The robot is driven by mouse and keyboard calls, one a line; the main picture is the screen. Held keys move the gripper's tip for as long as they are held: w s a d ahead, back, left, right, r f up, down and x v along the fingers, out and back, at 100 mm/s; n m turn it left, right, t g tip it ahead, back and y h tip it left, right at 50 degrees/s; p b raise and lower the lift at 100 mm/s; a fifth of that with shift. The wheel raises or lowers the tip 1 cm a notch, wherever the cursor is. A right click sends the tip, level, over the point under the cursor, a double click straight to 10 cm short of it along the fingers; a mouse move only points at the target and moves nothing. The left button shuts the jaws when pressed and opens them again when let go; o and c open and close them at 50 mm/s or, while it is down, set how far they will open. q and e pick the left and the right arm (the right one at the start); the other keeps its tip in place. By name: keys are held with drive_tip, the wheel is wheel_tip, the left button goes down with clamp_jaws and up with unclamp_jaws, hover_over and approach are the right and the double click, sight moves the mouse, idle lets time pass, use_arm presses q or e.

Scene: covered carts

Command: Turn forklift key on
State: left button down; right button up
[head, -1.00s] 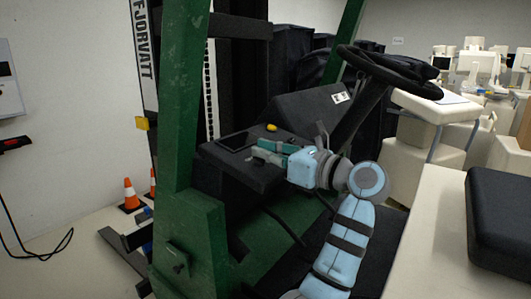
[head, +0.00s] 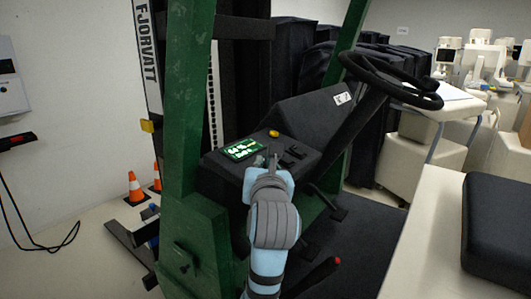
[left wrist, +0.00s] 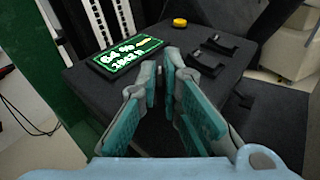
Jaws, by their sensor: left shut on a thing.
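The forklift's dark control panel (head: 213,163) carries a display (head: 243,150) that is lit green with white figures. The display also shows in the left wrist view (left wrist: 124,54), to the left of the fingers. My left gripper (head: 270,163) reaches over the panel, just right of the display. Its teal-padded fingers (left wrist: 163,68) are closed in on the key at the panel's surface. The key itself is hidden between the fingertips, so its angle cannot be seen. My right gripper is not in view.
A yellow button (head: 273,133) and black switches (left wrist: 212,62) sit beside the fingers on the panel. The steering wheel (head: 392,78) rises at the right. A green post (head: 187,100) stands left of the panel.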

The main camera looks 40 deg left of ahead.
use_arm(q)
drive_tip(key=shift+s+a+m+t+h+p, duration=0.1)
drive_tip(key=shift+m+t+h+p, duration=0.55)
drive_tip(key=shift+m+h, duration=0.5)
drive_tip(key=c, duration=1.8)
unclamp_jaws()
drive_tip(key=shift+o, duration=0.2)
wheel_tip(320, 180, up, 10)
